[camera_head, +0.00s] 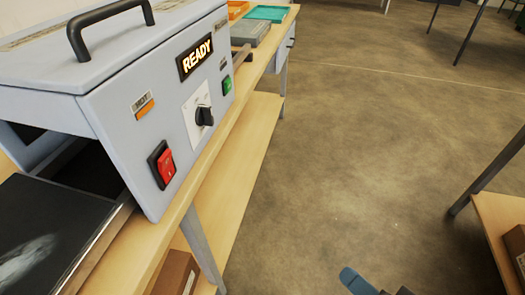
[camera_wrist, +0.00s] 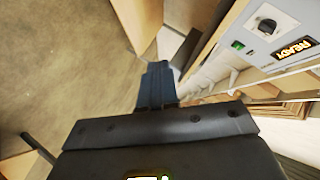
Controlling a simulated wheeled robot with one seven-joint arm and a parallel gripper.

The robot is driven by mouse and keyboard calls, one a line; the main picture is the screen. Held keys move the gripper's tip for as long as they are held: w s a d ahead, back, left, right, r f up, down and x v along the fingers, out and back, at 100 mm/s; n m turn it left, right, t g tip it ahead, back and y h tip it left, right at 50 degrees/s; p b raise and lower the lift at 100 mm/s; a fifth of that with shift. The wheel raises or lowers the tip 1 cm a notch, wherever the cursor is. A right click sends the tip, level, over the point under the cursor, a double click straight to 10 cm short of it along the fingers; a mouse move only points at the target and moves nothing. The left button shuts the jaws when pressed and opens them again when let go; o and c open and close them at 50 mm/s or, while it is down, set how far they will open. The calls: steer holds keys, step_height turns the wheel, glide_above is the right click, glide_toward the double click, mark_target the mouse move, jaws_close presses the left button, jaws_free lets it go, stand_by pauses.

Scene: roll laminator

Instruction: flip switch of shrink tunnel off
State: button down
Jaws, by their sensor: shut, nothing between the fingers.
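The shrink tunnel (camera_head: 135,85) is a pale grey machine with a black top handle, on a wooden bench at the left of the head view. Its slanted front has a red rocker switch (camera_head: 162,164) in a black frame at the lower left, a black knob (camera_head: 204,116) and a lit READY sign (camera_head: 195,57). My gripper (camera_head: 356,281) shows at the bottom edge of the head view, well right of the machine and apart from it. In the wrist view its blue fingers (camera_wrist: 157,84) are together and empty. The machine's panel (camera_wrist: 262,38) is at upper right there; the red switch is out of view.
A green button (camera_head: 227,85) and an orange HOT lamp (camera_head: 143,105) are on the same panel. The bench (camera_head: 180,205) has a lower shelf with a cardboard box (camera_head: 176,274). Another low shelf (camera_head: 497,222) stands at right. The floor between is clear.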

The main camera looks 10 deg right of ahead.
mark_target(167, 163)
steer(key=w+a+r+n+g+y, duration=0.1)
steer(key=w+a+r+g+y, duration=0.2)
steer(key=r, duration=0.5)
steer(key=w+a+r+n+g+y+p, duration=0.1)
steer(key=w+a+r+n+g+y, duration=0.1)
steer(key=w+a+r+y, duration=0.4)
steer(key=a+r+g+y, duration=0.1)
steer(key=a+r, duration=0.1)
steer(key=a, duration=0.1)
steer(key=shift+w+r, duration=0.3)
steer(key=shift+r, duration=0.1)
steer(key=shift+a, duration=0.15)
steer(key=x, duration=0.4)
steer(key=r+p+x, duration=0.1)
steer(key=x, duration=0.4)
steer(key=p+x, duration=0.1)
steer(key=x, duration=0.3)
steer(key=shift+a+r, duration=0.15)
steer(key=shift+a, duration=0.4)
